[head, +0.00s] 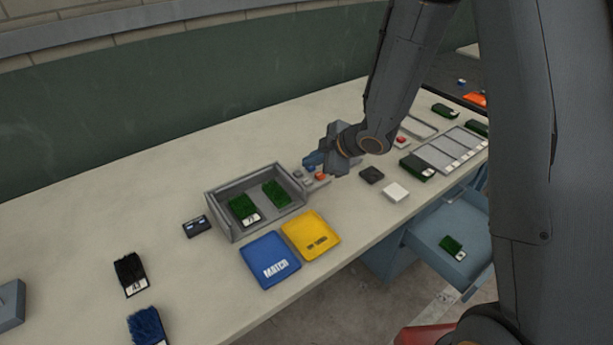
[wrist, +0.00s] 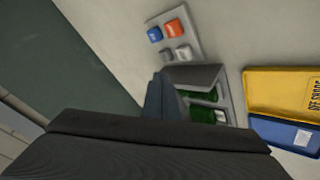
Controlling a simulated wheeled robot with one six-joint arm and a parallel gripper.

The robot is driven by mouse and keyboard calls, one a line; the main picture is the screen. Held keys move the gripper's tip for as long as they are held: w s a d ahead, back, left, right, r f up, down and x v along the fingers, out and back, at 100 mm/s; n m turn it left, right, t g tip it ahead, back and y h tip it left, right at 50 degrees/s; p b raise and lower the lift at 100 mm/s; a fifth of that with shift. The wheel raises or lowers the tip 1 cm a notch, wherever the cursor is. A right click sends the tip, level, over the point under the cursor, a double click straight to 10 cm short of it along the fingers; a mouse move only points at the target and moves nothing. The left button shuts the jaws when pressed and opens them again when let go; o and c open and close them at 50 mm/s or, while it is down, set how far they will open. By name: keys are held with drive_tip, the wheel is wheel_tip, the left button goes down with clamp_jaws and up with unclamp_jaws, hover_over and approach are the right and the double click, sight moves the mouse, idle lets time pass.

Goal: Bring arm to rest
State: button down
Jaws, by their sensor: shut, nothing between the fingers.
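My gripper (head: 314,160) shows in the head view above the bench, beside a grey button panel (head: 316,183) and behind the right end of a grey box (head: 232,225). It is shut and empty. In the wrist view its finger (wrist: 160,97) reaches over the box. The button panel in the wrist view (wrist: 188,35) has blue, orange and grey buttons. My arm comes down from the upper right in the head view. The far side of the gripper is hidden.
Two green turf samples (head: 276,194) lie in the box. A blue MATCH tray (head: 262,273) and a yellow tray (head: 318,244) lie in front. An open blue drawer (head: 424,247) holds a turf sample (head: 451,246). The bench's back left is clear.

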wheel_tip(320, 180, up, 2)
drive_tip(key=shift+r+p, duration=0.1)
drive_tip(key=shift+p, duration=0.7)
drive_tip(key=s+d+r+m+h+b, duration=0.1)
drive_tip(key=s+d+m+h+b, duration=0.45)
drive_tip(key=d+m, duration=0.7)
drive_tip(key=s+d+m+g, duration=0.1)
drive_tip(key=s+m+g, duration=0.1)
drive_tip(key=s, duration=0.6)
drive_tip(key=s+d+m+g+h+b, duration=0.1)
drive_tip(key=s+d+m+g, duration=0.1)
drive_tip(key=s, duration=0.6)
drive_tip(key=shift+s+d+m+g, duration=0.25)
drive_tip(key=shift+m+g, duration=0.25)
drive_tip(key=shift+m, duration=0.35)
